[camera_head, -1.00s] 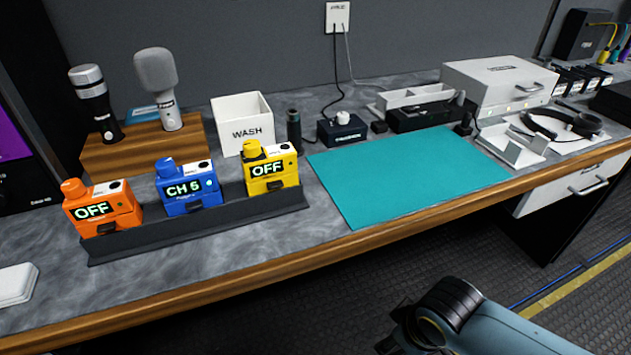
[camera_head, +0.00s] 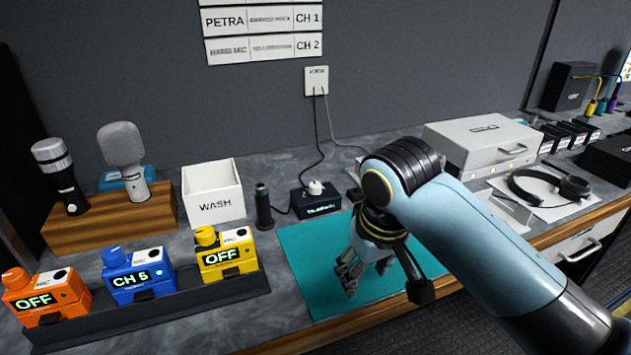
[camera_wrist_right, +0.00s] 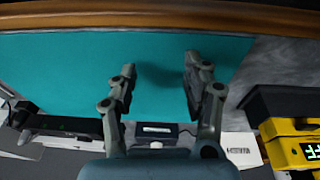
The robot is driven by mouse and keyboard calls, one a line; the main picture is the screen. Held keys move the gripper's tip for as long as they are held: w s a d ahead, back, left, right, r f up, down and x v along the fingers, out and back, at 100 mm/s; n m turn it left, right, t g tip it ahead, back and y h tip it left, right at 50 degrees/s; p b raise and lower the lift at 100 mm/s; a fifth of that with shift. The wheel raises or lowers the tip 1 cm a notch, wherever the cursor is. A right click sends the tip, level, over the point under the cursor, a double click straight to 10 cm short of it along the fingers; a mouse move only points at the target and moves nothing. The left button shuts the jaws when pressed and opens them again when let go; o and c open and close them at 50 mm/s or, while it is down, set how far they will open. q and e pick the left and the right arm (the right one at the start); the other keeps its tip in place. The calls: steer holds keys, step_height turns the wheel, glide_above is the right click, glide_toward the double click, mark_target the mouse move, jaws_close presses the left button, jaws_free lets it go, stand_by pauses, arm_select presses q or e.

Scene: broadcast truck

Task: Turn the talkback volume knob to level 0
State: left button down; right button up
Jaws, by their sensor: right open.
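A small black box (camera_head: 316,200) with a white knob-like piece (camera_head: 315,187) on top stands at the back of the bench, behind the teal mat. Its front label is too small to read for certain, so I cannot confirm it is the talkback volume control, nor read its level. A small box with a pale label (camera_wrist_right: 157,129) shows in the right wrist view, beyond my fingers. My right gripper (camera_head: 365,275) is open and empty above the teal mat, in front of and to the right of the box. Its two fingers (camera_wrist_right: 160,78) stand apart in the wrist view. My left gripper is not in view.
The teal mat (camera_head: 305,262) is bare. A dark cylinder (camera_head: 263,205) and the white WASH box (camera_head: 213,192) stand left of the black box. Orange, blue and yellow packs (camera_head: 225,256) sit in a dark rack. A headset (camera_head: 550,186) lies at the right.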

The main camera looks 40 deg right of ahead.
mark_target(315, 185)
steer(key=w+d+r+m, duration=0.1)
steer(key=w, duration=0.4)
steer(key=w+d+r+m+g, duration=0.1)
steer(key=w+r, duration=0.1)
steer(key=w, duration=0.3)
steer(key=w+d+r+m, duration=0.1)
steer(key=w+r+m, duration=0.1)
steer(key=w, duration=0.3)
steer(key=shift+w+d, duration=0.15)
steer(key=shift+d, duration=0.25)
steer(key=w+d+r+m+g+y, duration=0.1)
steer(key=w+d+r+m, duration=0.15)
steer(key=w+r, duration=0.5)
steer(key=shift+m, duration=0.45)
step_height(315, 185, down, 10)
steer(key=shift+a, duration=0.15)
steer(key=shift+s, duration=0.1)
jaws_close()
